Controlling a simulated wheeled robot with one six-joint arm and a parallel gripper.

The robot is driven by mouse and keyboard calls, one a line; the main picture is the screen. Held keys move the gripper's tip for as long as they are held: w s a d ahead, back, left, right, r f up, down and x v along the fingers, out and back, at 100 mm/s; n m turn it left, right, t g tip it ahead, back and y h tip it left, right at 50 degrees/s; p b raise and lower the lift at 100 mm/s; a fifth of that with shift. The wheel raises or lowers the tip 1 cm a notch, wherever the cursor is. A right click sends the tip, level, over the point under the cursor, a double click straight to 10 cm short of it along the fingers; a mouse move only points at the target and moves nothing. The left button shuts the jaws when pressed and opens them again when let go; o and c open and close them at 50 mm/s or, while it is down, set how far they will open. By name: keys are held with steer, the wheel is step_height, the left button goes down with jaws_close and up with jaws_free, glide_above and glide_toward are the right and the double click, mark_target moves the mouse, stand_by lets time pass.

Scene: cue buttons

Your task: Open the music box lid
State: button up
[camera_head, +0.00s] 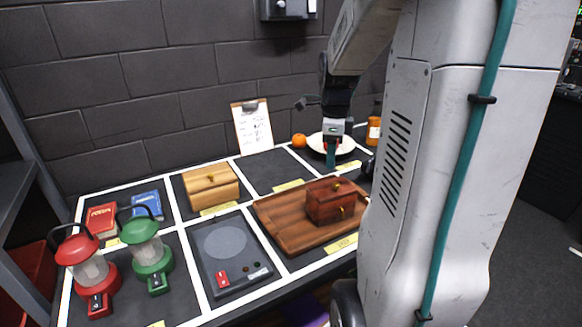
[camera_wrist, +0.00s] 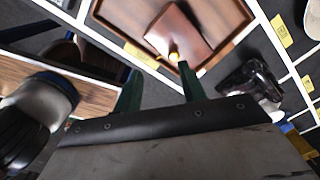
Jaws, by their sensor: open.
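A dark red-brown wooden box (camera_head: 326,204) with small brass knobs sits closed on a wooden tray (camera_head: 284,235) at the right of the table. A lighter wooden box (camera_head: 211,186) stands left of it and behind. No label marks either as the music box. My gripper (camera_head: 331,165) points down behind the dark box, in front of the white plate. In the wrist view, its two green fingers (camera_wrist: 160,85) are apart and empty. The dark box (camera_wrist: 182,27) and a brass knob (camera_wrist: 174,56) show just beyond the fingertips, apart from them.
A red lantern (camera_head: 88,268) and a green lantern (camera_head: 148,250) stand at the front left, with two books behind. A grey button panel (camera_head: 222,250) lies in front of the light box. An orange (camera_head: 299,141), plate (camera_head: 345,149) and orange jar (camera_head: 374,130) stand at the back.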

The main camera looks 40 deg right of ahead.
steer(key=s+a+r+n, duration=0.2)
steer(key=a+n, duration=0.6)
steer(key=a, duration=0.1)
steer(key=s+a+r+n, duration=0.2)
steer(key=a+r+n, duration=0.1)
steer(key=a+n, duration=0.4)
steer(key=shift+s+a+r+n+t, duration=0.3)
steer(key=shift+s+a+n+t, duration=0.1)
steer(key=shift+a, duration=0.75)
steer(key=s+a+n, duration=0.8)
steer(key=n, duration=0.4)
steer(key=shift+s+a+f+n+t, duration=0.15)
steer(key=shift+s+a+n+t, duration=0.15)
steer(key=shift+s+a+n, duration=0.1)
steer(key=shift+c, duration=0.5)
steer(key=shift+a, duration=0.1)
